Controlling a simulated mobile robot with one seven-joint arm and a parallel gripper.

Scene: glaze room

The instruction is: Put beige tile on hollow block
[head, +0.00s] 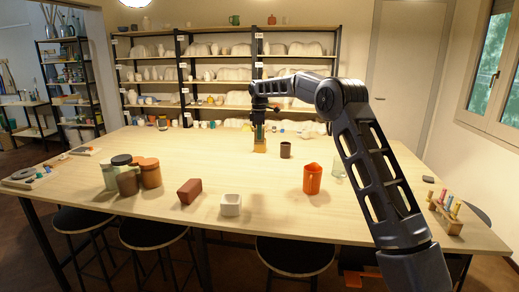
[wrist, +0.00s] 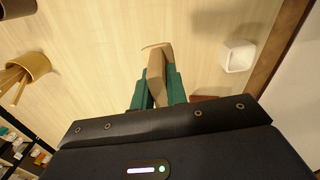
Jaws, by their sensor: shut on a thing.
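My gripper (head: 259,133) is raised over the table, left of the dark brown cup in the head view. In the wrist view its green fingers (wrist: 158,88) are shut on the beige tile (wrist: 155,62), which sticks out past the fingertips.
A red-brown brick (head: 189,191) lies left of the hollow block. Several jars (head: 150,172) stand at the left. A wooden peg rack (head: 445,217) is at the right. The table between is clear.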

